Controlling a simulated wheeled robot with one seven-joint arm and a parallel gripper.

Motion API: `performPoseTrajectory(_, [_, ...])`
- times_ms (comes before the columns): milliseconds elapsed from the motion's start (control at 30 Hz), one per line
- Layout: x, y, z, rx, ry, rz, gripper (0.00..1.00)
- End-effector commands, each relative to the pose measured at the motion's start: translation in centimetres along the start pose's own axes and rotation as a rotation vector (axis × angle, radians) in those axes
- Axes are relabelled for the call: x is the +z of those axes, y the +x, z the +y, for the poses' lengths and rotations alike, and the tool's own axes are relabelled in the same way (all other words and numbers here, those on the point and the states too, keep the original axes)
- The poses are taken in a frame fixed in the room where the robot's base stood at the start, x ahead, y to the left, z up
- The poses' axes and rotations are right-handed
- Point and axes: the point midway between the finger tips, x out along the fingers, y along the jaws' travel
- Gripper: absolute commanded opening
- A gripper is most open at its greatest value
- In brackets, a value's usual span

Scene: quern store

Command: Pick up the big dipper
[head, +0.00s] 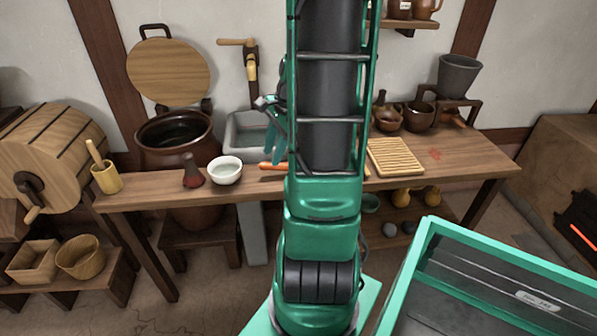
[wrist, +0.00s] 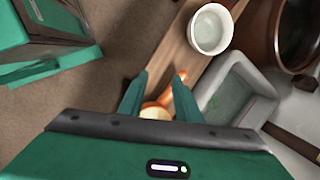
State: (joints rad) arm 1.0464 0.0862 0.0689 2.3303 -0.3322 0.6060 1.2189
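An orange dipper shows in the wrist view (wrist: 160,102), with a pale hollow partly hidden behind my gripper. I take it for the big dipper. In the head view only an orange end (head: 271,166) shows on the bench, left of my arm, which hides the rest. My gripper (wrist: 158,82) is open, with its two fingers apart and the dipper seen between and beyond them. In the head view my gripper (head: 274,140) hangs over the bench at the basin's right. I cannot tell whether the fingers touch the dipper.
A grey stone basin (head: 240,133) stands behind. A slatted wooden board (head: 396,157) and brown pots (head: 419,115) are to the right.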

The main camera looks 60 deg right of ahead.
Motion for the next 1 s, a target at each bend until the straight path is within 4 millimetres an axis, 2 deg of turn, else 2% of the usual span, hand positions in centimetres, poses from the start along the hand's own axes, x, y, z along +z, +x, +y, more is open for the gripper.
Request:
performPoseTrajectory(33, [-1.3, 0.6, -0.6, -0.02, 0.089, -0.02, 0.31])
performPoseTrajectory(100, [-2.6, 1.2, -1.5, -0.049, 0.197, -0.047, 0.31])
performPoseTrajectory(333, [-4.9, 2.2, -3.1, -0.105, 0.402, -0.108, 0.31])
performPoseTrajectory(467, [-5.1, 3.3, -3.4, -0.109, 0.429, -0.118, 0.31])
performPoseTrajectory(700, [-4.7, 6.7, -3.8, -0.108, 0.427, -0.117, 0.31])
performPoseTrajectory(1000, [-4.5, 8.8, -4.2, -0.109, 0.425, -0.116, 0.31])
